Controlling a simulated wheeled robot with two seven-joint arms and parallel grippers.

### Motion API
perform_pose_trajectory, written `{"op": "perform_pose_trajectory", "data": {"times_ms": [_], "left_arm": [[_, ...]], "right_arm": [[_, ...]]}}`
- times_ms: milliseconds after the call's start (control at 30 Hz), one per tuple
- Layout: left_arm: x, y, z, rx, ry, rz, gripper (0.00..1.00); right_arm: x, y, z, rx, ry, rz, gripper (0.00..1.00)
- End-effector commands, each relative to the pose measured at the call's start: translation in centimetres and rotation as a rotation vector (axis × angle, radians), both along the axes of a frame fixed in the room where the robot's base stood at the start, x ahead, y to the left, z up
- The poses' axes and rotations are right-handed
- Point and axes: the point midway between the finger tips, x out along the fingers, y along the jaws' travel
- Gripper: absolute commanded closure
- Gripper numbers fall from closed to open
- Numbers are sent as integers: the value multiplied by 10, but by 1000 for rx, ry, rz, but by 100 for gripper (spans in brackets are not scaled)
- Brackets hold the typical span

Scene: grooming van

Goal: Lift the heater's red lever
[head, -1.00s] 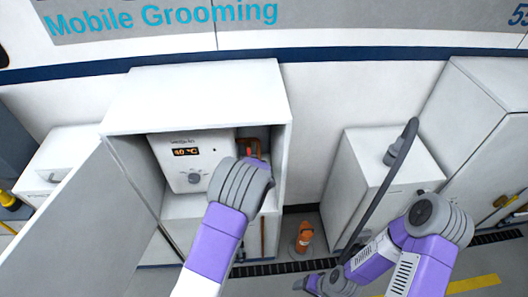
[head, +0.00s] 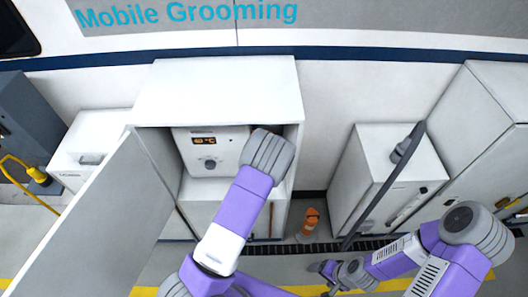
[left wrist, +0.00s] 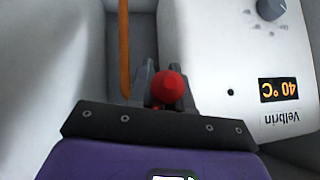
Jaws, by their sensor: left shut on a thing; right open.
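The white heater (head: 222,144) sits inside an open cabinet in the head view, with a dial and an orange 40 °C display. It also shows upside down in the left wrist view (left wrist: 235,80). The lever's red rounded end (left wrist: 170,88) is between the fingers of my left gripper (left wrist: 158,88), which is shut on it beside the heater. In the head view my left wrist hides the lever and the left fingertips. My right gripper (head: 330,270) is open and empty, low over the floor, away from the heater.
The cabinet (head: 220,95) has its door (head: 90,220) swung open at the left. An orange pipe (left wrist: 123,50) runs beside the heater.

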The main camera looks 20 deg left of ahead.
Motion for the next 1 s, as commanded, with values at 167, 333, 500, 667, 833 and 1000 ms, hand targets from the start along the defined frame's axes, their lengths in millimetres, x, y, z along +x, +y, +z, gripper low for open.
{"op": "perform_pose_trajectory", "data": {"times_ms": [167, 333, 500, 667, 833, 1000], "left_arm": [[-1, -1, -1, -3, 3, -1, 100], [-1, -1, -1, -2, 2, 0, 64], [0, 0, -1, -2, 2, 0, 60], [-1, -1, 1, -1, 1, 0, 60], [-11, -10, 15, -2, -1, -2, 60], [-28, -22, 36, -2, -1, -2, 60]], "right_arm": [[0, 0, 0, 0, 0, 0, 21], [0, 0, 0, 0, 0, 0, 21], [0, 0, 0, 0, 0, 0, 21], [0, 0, 0, 0, 0, 0, 21], [0, 0, 1, 0, 0, 0, 21], [0, 0, 3, 0, 0, 0, 21]]}}
